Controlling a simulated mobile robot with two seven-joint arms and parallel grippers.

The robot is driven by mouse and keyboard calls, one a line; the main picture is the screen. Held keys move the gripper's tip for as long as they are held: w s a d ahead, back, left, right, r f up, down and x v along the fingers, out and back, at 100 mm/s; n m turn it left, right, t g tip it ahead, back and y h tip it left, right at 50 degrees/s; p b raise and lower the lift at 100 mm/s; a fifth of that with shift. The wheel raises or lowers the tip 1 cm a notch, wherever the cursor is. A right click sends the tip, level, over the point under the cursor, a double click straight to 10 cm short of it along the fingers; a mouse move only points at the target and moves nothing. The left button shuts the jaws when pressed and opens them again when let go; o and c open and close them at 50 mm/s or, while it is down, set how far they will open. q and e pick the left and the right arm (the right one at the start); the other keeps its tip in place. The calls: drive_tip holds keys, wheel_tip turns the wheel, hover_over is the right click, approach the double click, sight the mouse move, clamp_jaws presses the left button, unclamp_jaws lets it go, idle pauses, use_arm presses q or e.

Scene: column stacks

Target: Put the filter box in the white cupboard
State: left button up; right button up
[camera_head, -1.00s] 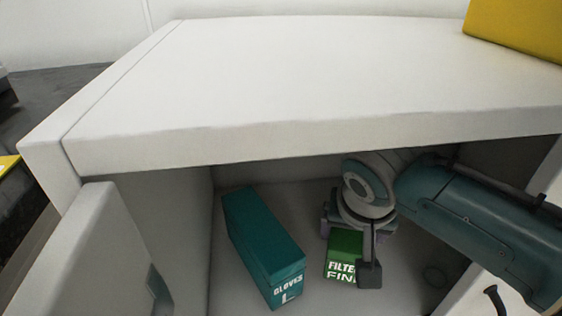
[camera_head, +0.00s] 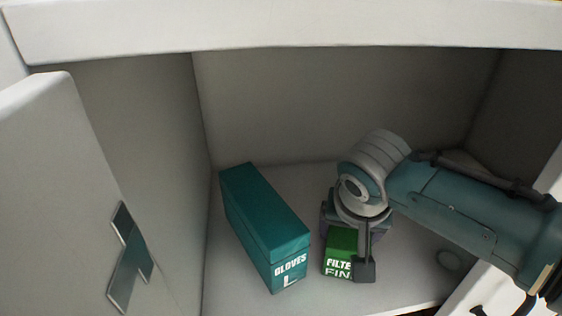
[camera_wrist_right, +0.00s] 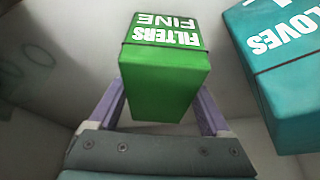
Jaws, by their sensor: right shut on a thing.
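The green filter box (camera_head: 341,252), lettered "FILTERS FINE", is inside the white cupboard (camera_head: 290,47), at or just above its floor. My right gripper (camera_head: 350,246) reaches in from the right and is shut on the box. In the right wrist view the box (camera_wrist_right: 165,75) sits between the two purple fingers of the gripper (camera_wrist_right: 160,112). The gripper hides the box's back part in the head view. I cannot tell whether the box touches the floor. My left gripper is not in view.
A teal glove box (camera_head: 265,228) stands on the cupboard floor left of the filter box, with a gap between them. Floor behind and right of the gripper looks free.

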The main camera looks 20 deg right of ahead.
drive_tip(key=o, duration=1.3)
drive_tip(key=shift+c, duration=0.2)
drive_tip(key=shift+r+p, duration=0.3)
drive_tip(key=p+v, duration=0.5)
drive_tip(key=v, duration=0.1)
drive_tip(key=shift+s+a+r, duration=0.15)
drive_tip(key=shift+r, duration=0.1)
drive_tip(key=shift+s+a+r, duration=0.1)
drive_tip(key=shift+s+r, duration=0.1)
drive_tip(key=s+a+r+n+y, duration=0.1)
drive_tip(key=s+r+n, duration=0.3)
drive_tip(key=s, duration=0.5)
drive_tip(key=s+a+r+n+y, duration=0.1)
drive_tip(key=s+r+n, duration=0.3)
drive_tip(key=s, duration=0.5)
drive_tip(key=shift+s+a+r+n+y, duration=0.2)
drive_tip(key=shift+a+n+y, duration=0.3)
drive_tip(key=shift+a, duration=0.4)
